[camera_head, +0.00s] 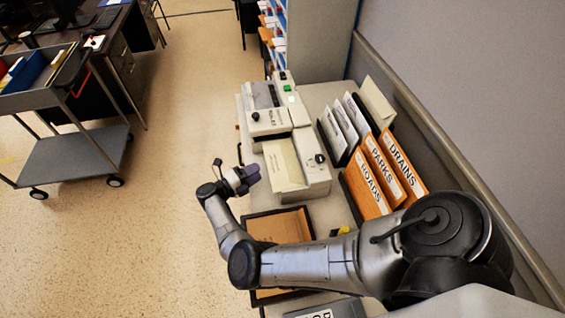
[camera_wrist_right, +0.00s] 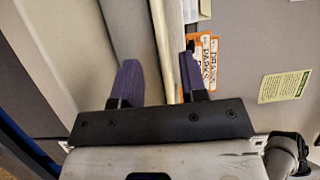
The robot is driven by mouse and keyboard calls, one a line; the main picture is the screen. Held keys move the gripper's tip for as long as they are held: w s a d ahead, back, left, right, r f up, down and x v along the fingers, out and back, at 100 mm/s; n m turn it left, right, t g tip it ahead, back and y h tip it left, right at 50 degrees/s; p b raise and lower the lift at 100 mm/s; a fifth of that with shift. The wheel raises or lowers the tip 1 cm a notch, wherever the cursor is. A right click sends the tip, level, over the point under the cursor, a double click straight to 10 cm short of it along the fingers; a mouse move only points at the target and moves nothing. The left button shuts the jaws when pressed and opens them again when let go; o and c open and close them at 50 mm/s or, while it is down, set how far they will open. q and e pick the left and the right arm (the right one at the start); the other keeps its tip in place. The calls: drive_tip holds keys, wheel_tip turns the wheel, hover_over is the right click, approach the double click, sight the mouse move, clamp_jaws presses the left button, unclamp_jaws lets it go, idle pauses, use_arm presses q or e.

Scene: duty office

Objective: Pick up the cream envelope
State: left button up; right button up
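A flat cream envelope (camera_head: 281,160) lies on the front bed of the pale office machine (camera_head: 314,176). My right gripper (camera_head: 243,178) is just left of that machine, apart from the envelope in the head view. In the right wrist view its two purple fingers (camera_wrist_right: 159,82) stand open with a gap between them. A pale cream edge (camera_wrist_right: 185,50) runs close beside the right-hand finger; I cannot tell if it is the envelope or the machine, or if it touches. My left gripper is not in view.
Orange folders (camera_head: 381,174) marked ROADS, PARKS and DRAINS stand right of the machine, with white files behind. A brown tray (camera_head: 278,228) lies in front, partly under my arm. A grey cart (camera_head: 72,160) stands at left. The floor between is clear.

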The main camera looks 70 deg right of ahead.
sight(283, 163)
drive_tip(key=shift+p+x, duration=0.35)
drive_tip(key=shift+x, duration=1.9)
drive_tip(key=shift+w, duration=0.1)
clamp_jaws()
